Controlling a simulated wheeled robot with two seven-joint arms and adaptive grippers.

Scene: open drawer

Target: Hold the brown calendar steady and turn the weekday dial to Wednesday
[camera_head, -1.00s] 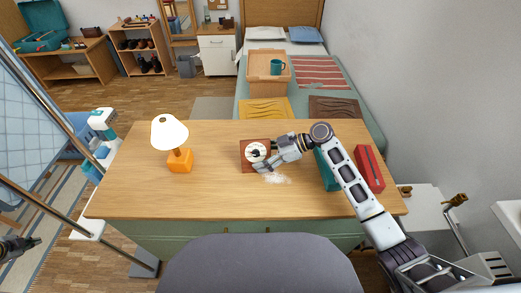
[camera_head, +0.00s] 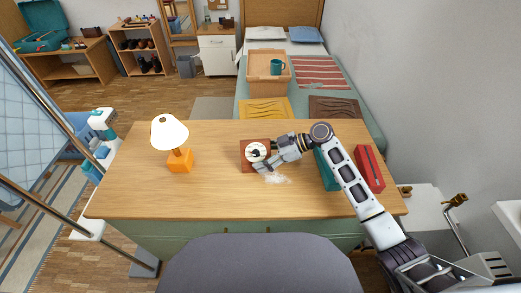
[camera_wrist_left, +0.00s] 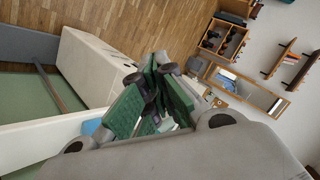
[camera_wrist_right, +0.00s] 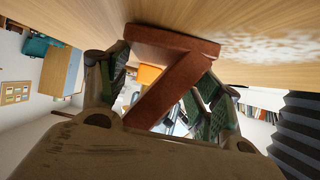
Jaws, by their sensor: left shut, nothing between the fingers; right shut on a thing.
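The brown calendar (camera_head: 247,165) stands on the desk, with a round white dial (camera_head: 255,151) on its face. The dial's weekday marks are too small to read. My right gripper (camera_head: 269,160) is at the calendar's right side, shut on it. In the right wrist view the calendar (camera_wrist_right: 172,92) is a reddish-brown wedge-like body between the green-padded fingers, and its dial face is hidden. My left gripper (camera_wrist_left: 155,90) shows only in the left wrist view, shut and empty, away from the calendar.
On the desk (camera_head: 215,200) are an orange lamp (camera_head: 179,160) at left, and a teal object (camera_head: 327,170) and a red case (camera_head: 369,168) at right, near my right arm. A whitish patch (camera_head: 278,179) lies in front of the calendar. A grey chair (camera_head: 260,262) stands at the front.

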